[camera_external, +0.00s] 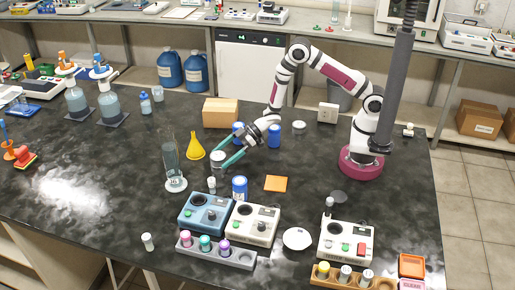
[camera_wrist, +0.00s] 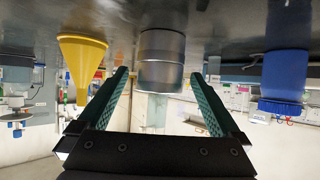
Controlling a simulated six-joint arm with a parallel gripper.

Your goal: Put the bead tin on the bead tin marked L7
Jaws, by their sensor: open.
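A silver-grey bead tin (camera_wrist: 161,50) stands on the dark bench, straight ahead of my gripper; in the external view it is the small grey tin (camera_external: 217,159). A seam crosses its side, and I cannot tell whether this is a lid or a second tin. My gripper (camera_wrist: 159,76) is open, its two green fingers pointing at the tin, apparently not closed on it. In the external view my gripper (camera_external: 223,159) is low over the bench. Another small grey tin (camera_external: 299,128) stands farther right. No L7 mark is readable on either.
A yellow funnel (camera_external: 195,146) and a glass cylinder (camera_external: 171,160) stand left of the tin. An orange square (camera_external: 276,183) lies to the right. Instruments (camera_external: 251,222) stand in front. The bench around the farther grey tin is fairly clear.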

